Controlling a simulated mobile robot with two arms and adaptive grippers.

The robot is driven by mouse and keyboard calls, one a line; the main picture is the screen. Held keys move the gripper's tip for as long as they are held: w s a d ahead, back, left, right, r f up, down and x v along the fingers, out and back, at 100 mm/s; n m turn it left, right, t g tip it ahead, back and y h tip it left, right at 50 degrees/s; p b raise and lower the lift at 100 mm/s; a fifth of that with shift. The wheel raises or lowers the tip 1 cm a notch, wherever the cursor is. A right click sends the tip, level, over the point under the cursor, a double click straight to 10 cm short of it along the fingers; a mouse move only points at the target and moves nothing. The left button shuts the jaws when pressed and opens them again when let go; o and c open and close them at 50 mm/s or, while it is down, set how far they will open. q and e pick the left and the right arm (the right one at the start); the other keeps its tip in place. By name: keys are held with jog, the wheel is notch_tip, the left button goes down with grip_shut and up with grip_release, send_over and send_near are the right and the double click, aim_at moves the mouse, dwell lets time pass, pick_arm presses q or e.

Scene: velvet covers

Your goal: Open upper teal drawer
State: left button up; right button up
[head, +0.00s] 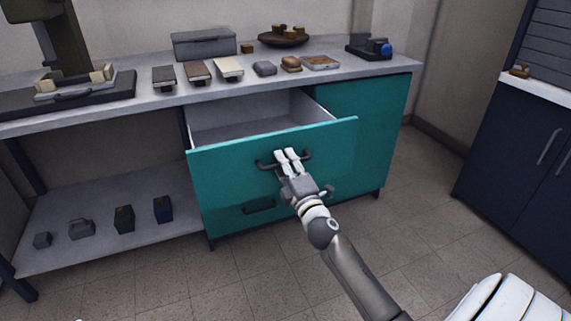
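The upper teal drawer (225,169) is pulled well out of the teal cabinet (361,120) under the workbench. Its pale inside shows from above, and the visible part looks empty. The dark bar handle (266,166) is on the drawer's front. My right gripper (287,154) is at the middle of this handle, its two pale fingers close together over the bar. It looks shut on the handle, though the exact contact is partly hidden by the fingers. My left gripper is not in view.
The workbench top (130,112) holds a grey case (204,44), a brown bowl (284,40) and several small items. A low shelf (110,235) at the left carries several small blocks. A dark blue cabinet (515,150) stands at the right. The tiled floor between is clear.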

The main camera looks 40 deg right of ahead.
jog(key=v, duration=1.2)
jog(key=shift+a, duration=0.15)
